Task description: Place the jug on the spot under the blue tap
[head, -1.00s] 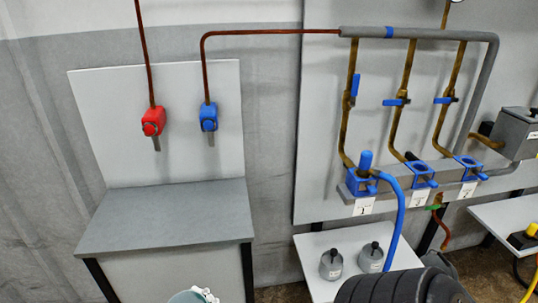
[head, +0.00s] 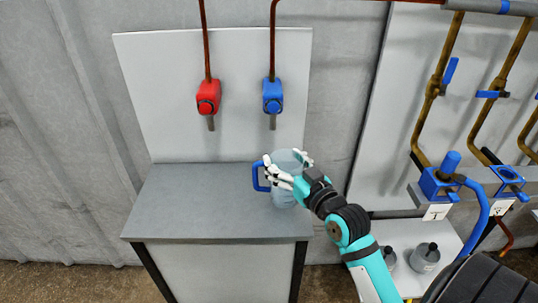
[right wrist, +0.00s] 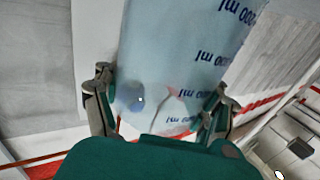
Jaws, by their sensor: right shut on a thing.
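The jug (head: 286,190) is pale, see-through blue with a blue handle on its left side. In the head view it appears upright over the right part of the grey table top (head: 190,205), below and a little right of the blue tap (head: 272,97). I cannot tell whether its base touches the table. My right gripper (head: 288,162) is shut on the jug from the near right, with fingers at both sides. The right wrist view shows the jug wall with ml markings (right wrist: 180,60) between the fingers (right wrist: 160,110). My left gripper is not in view.
A red tap (head: 208,97) hangs left of the blue tap, both before a white back panel (head: 160,90). The table's left part is clear. To the right are a board with brass pipes and blue valves (head: 437,180), and a low white table with grey weights (head: 425,258).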

